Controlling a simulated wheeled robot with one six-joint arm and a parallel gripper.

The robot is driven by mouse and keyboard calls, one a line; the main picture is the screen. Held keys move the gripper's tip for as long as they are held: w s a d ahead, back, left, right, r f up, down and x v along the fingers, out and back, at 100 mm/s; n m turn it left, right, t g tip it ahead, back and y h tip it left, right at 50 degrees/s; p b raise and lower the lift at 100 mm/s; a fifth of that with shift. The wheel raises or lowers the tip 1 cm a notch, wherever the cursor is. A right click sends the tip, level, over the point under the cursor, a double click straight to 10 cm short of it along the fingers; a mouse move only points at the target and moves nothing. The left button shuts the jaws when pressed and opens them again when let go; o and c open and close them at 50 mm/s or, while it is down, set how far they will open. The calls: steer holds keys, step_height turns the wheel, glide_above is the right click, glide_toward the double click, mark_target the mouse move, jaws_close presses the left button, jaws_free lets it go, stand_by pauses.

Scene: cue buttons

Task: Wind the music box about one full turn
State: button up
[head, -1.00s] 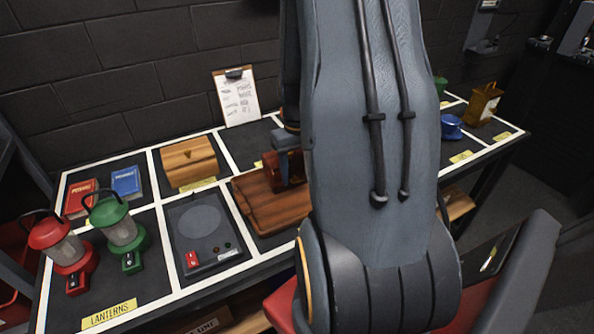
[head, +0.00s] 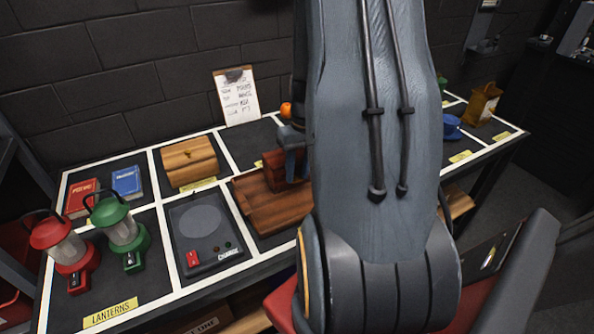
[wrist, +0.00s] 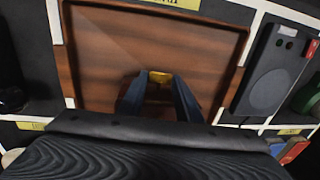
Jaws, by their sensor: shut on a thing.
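The music box (head: 275,174) is a small reddish-brown box on a wooden tray (head: 262,212) near the middle of the table in the head view. My arm hides its right part. My gripper (head: 292,138) is over the box, its tips pointing down. In the wrist view my gripper (wrist: 158,82) is closed around a small yellow piece, which looks like the winding key (wrist: 160,77). How far the key has turned cannot be told.
Left of the tray are a charger pad (head: 205,240), a wooden chest (head: 188,162), and red (head: 68,250) and green (head: 122,235) lanterns. A clipboard (head: 237,98) leans on the wall behind.

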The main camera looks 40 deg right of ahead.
mark_target(298, 179)
steer(key=shift+d+f+t+y+b, duration=0.15)
steer(key=shift+d+t+y+b, duration=0.25)
steer(key=shift+y, duration=0.6)
steer(key=y, duration=0.1)
steer(key=y+b, duration=0.1)
steer(key=d+y+b, duration=0.1)
steer(key=shift+s+f+t+y, duration=0.15)
steer(key=shift+f+t+y, duration=0.15)
steer(key=shift+f, duration=0.05)
steer(key=y+b, duration=0.2)
steer(key=t+y+b, duration=0.1)
steer(key=y, duration=0.1)
steer(key=shift+s+d+f, duration=0.1)
steer(key=shift+d+f, duration=0.25)
steer(key=shift+d, duration=0.05)
steer(key=shift+f+y+b, duration=0.1)
steer(key=shift+y+b, duration=0.25)
steer(key=shift+y, duration=0.25)
steer(key=o, duration=1)
steer(key=shift+o, duration=0.2)
steer(key=b+v, duration=0.2)
steer(key=v, duration=0.6)
steer(key=shift+f, duration=0.15)
